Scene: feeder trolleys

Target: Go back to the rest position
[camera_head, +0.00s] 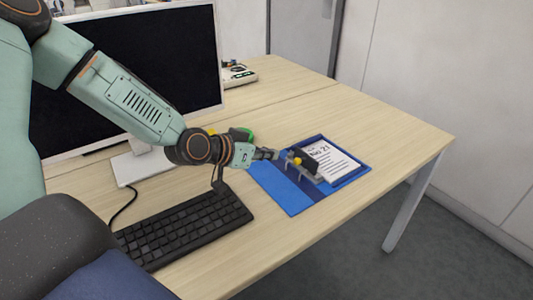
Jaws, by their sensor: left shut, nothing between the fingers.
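My left arm comes in from the left, across the front of the monitor. Its gripper (297,161) is shut with nothing held, above the blue folder or tray (294,199) on the desk. A white printed sheet (335,163) lies in the right part of the blue holder, and the gripper partly covers its left edge. I cannot tell whether the fingertips touch the holder. My right gripper is out of view.
A black keyboard (185,230) lies on the wooden desk (390,140). A monitor (130,60) stands behind my arm. A green round item (246,134) sits beside the wrist. A small device (238,75) is at the back. The desk's right side is clear.

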